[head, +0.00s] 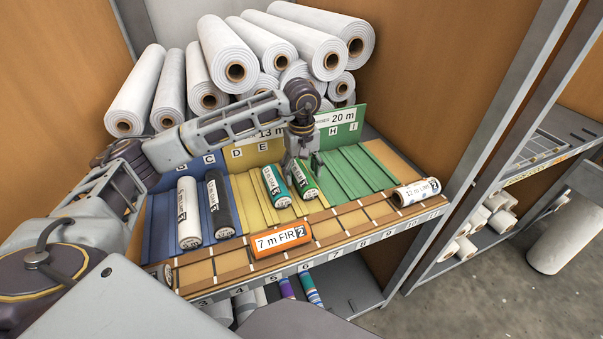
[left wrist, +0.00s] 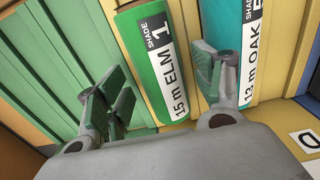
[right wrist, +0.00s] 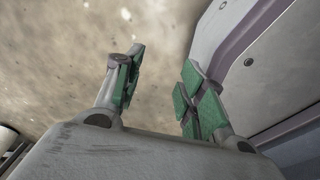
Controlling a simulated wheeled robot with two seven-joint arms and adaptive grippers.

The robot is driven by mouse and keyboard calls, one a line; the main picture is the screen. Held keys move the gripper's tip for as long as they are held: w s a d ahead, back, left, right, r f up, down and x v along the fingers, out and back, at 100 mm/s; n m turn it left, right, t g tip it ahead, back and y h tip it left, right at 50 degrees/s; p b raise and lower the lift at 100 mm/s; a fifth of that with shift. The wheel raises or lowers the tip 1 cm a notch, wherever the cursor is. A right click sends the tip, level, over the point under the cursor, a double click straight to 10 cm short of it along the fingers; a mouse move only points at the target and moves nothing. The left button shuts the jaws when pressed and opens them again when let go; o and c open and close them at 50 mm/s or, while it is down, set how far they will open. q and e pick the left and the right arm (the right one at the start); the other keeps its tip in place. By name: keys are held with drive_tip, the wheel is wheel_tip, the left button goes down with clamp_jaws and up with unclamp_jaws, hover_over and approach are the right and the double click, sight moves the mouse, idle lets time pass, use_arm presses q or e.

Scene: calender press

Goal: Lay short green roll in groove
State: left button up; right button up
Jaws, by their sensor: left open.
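The short green roll (head: 309,192), labelled 15 m ELM 1, lies on the yellow grooved section (head: 244,200), close to its border with the green grooved section (head: 372,170). It also shows in the left wrist view (left wrist: 150,50). My left gripper (head: 303,160) is open above the roll's far part. In the left wrist view its fingers (left wrist: 163,72) stand on either side of the green roll, and one overlaps the teal roll's edge. I cannot tell whether they touch the roll. My right gripper (right wrist: 160,78) is open and empty over bare floor.
A teal 13 m OAK roll (head: 271,182) lies close beside the green one. White (head: 188,205) and black (head: 221,215) rolls lie on the blue section. The green section's grooves are empty.

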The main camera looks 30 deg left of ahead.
sight(302, 172)
use_arm(q)
wheel_tip(302, 172, up, 10)
drive_tip(key=shift+f, duration=0.25)
drive_tip(key=shift+r, duration=0.8)
use_arm(e)
drive_tip(key=shift+w, duration=0.2)
